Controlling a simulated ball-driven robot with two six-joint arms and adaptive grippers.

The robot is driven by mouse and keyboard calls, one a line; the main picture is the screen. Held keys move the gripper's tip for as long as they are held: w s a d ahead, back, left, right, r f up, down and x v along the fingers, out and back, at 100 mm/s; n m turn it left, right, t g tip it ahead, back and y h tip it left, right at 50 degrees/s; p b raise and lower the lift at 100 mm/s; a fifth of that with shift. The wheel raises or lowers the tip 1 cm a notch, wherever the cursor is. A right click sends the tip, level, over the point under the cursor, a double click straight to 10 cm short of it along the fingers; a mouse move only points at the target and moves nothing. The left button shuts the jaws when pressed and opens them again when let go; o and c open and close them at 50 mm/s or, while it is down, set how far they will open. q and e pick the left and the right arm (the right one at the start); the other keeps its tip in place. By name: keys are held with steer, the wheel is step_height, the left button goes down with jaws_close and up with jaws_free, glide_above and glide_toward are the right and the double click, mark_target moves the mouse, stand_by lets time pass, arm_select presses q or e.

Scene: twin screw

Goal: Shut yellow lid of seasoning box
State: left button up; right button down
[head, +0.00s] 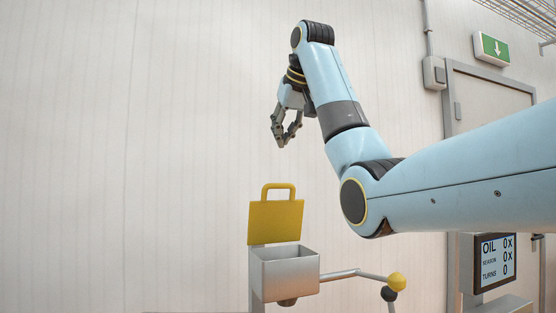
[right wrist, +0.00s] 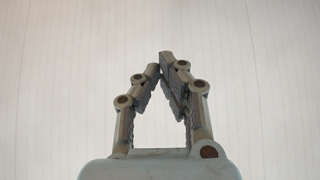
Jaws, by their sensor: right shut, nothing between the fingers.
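The seasoning box (head: 285,274) is a grey metal box at the lower middle of the head view. Its yellow lid (head: 275,222) stands upright at the back of the box, with a loop handle (head: 279,186) at its top edge. My right gripper (head: 282,145) hangs above the lid, apart from it, with fingers pointing down. In the right wrist view, the right gripper's fingertips (right wrist: 164,63) meet, with nothing held between them. The left gripper is not in view.
A metal rod with a yellow ball (head: 397,281) and a dark ball (head: 388,294) extends right of the box. A display (head: 495,262) reading OIL, SEASON and TURNS is at the lower right. A door (head: 490,105) and a green exit sign (head: 491,49) are behind. The left side is bare wall.

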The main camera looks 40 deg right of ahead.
steer(key=f+b, duration=0.1)
steer(key=w+f+b, duration=0.1)
steer(key=shift+d+f+b, duration=0.1)
steer(key=shift+f+b, duration=0.05)
steer(key=shift+b, duration=0.15)
steer(key=w+r+p+x, duration=0.1)
steer(key=p+x, duration=0.3)
steer(key=x, duration=0.3)
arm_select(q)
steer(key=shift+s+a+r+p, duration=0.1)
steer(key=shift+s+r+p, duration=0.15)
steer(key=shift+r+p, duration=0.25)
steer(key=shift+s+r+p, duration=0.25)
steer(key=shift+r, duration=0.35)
arm_select(e)
steer(key=s, duration=0.1)
steer(key=s+f, duration=0.2)
steer(key=s, duration=0.1)
steer(key=shift+a+f, duration=0.15)
steer(key=shift+a, duration=0.2)
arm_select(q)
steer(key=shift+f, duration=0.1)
